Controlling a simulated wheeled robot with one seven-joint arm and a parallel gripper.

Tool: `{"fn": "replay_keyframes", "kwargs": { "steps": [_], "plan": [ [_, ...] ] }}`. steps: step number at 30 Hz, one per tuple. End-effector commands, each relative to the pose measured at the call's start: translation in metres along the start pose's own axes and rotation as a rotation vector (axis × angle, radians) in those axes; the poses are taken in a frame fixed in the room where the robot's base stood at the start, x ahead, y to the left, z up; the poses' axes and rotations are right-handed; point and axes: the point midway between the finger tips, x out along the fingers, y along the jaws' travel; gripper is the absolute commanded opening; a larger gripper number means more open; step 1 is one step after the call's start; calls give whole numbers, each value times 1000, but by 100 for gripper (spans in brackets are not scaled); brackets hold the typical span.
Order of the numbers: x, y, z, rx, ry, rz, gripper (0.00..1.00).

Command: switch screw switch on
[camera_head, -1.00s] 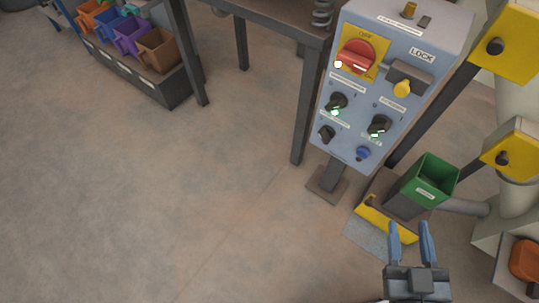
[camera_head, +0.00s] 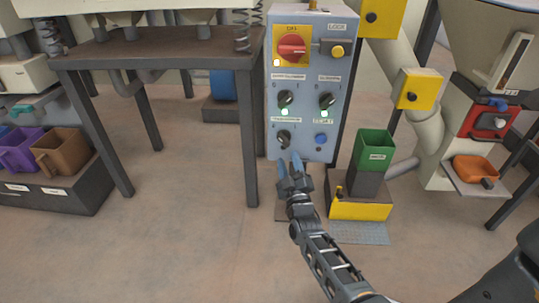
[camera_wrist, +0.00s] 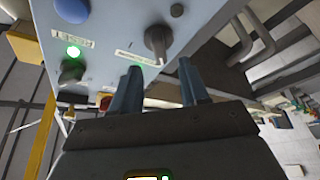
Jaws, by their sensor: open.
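A grey-blue control panel (camera_head: 304,70) stands upright on a post in the head view. A dark rotary switch (camera_head: 283,138) sits at its lower left; in the wrist view this knob (camera_wrist: 158,42) shows beyond and between my fingertips, apart from them. Two more dark switches, upper left (camera_head: 285,98) and upper right (camera_head: 327,100), have lit green lamps below them. The small labels are too blurred to tell surely which is the screw switch. My gripper (camera_head: 290,160) is open and empty, just below the lower-left switch; its fingers also show in the wrist view (camera_wrist: 160,85).
A dark table (camera_head: 150,48) is left. Floor at left front is clear.

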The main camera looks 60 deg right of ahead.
Motion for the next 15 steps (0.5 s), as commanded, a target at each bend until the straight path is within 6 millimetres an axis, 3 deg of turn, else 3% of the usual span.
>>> {"fn": "replay_keyframes", "kwargs": {
  "steps": [9, 15],
  "plan": [
    [47, 0, 0, 2, 2, 1, 45],
    [66, 0, 0, 3, 0, -1, 45]
  ]
}}
